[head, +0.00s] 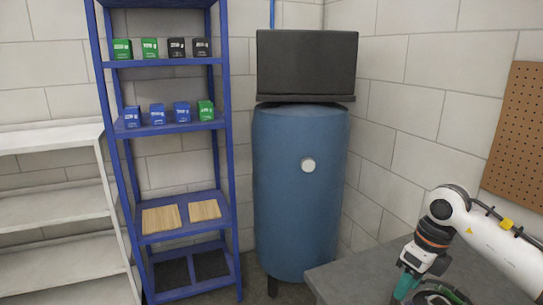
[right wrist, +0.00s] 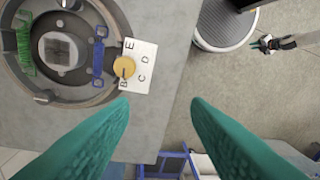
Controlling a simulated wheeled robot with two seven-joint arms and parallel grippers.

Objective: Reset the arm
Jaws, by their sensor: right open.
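My right gripper (head: 407,287) is at the lower right of the head view, above the grey table. In the right wrist view its two green fingers (right wrist: 160,108) are wide apart with nothing between them. The fingers stand over the table's edge and the floor. What looks like my left gripper (right wrist: 268,44) shows small at the upper right of the right wrist view, away from the table; its jaw state is too small to tell. The left gripper is not in the head view.
The grey table (head: 345,277) bears a round metal housing (right wrist: 107,88) with green and blue parts. Beside it lie a white lettered card (right wrist: 143,58) and a yellow disc (right wrist: 124,67). A blue shelf rack (head: 232,200) and a blue tank (head: 290,215) stand behind.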

